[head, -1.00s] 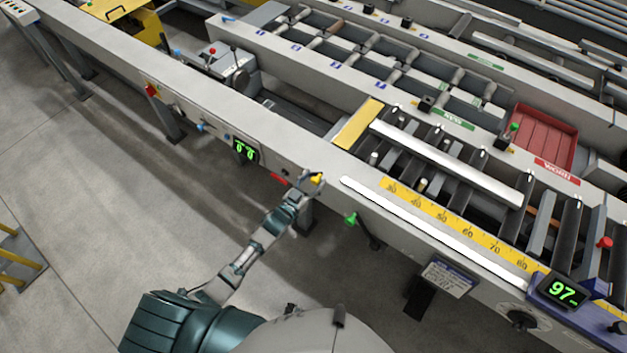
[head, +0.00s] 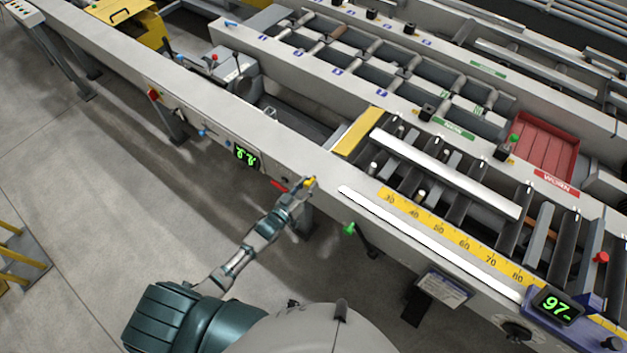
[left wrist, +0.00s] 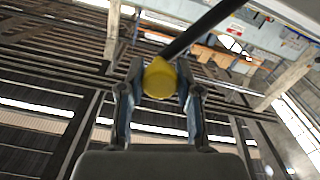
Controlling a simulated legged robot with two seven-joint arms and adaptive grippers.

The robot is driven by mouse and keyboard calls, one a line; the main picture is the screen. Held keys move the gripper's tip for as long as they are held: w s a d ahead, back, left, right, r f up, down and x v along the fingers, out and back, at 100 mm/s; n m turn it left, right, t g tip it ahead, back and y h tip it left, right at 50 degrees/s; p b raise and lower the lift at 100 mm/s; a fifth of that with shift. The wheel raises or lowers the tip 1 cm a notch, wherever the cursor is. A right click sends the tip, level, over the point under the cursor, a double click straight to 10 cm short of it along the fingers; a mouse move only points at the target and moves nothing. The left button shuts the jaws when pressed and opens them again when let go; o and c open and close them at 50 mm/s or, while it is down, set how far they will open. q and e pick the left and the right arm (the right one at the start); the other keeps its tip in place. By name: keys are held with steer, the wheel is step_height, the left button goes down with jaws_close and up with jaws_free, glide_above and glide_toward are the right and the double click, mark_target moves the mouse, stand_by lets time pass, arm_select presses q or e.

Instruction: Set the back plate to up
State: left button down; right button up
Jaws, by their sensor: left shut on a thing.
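My left gripper (head: 309,184) is at the front side of the long grey frame, shut on a yellow knob (left wrist: 160,80). In the left wrist view the knob sits between the two fingers (left wrist: 158,102), at the end of a black lever (left wrist: 205,28). In the head view most of the knob and lever is hidden by the gripper. A flat yellow plate (head: 358,132) lies across the near end of the rollers, beyond the gripper. I cannot tell for sure whether it is the back plate. My right gripper is not in view.
A red handle (head: 279,184) is just left of the gripper and a green-knobbed lever (head: 349,229) is to its right. A small green display (head: 246,155) is on the frame. A display reading 97 (head: 557,306) is at lower right. The floor in front is clear.

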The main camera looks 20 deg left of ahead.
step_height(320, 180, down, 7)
steer(key=b, duration=0.7)
arm_select(q)
steer(key=w+a+n+b, duration=0.2)
steer(key=a+n, duration=0.5)
steer(key=w+a+f+n+b, duration=0.1)
steer(key=w+a+n+b, duration=0.1)
steer(key=a+n, duration=0.5)
steer(key=shift+w+f+n, duration=0.3)
steer(key=shift+w+n, duration=0.35)
steer(key=shift+n, duration=0.05)
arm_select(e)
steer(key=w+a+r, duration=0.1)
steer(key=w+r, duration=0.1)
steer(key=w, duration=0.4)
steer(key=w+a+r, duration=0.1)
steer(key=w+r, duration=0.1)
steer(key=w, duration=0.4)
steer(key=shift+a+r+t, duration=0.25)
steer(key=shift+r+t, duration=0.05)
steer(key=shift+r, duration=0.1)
arm_select(q)
steer(key=shift+a, duration=0.1)
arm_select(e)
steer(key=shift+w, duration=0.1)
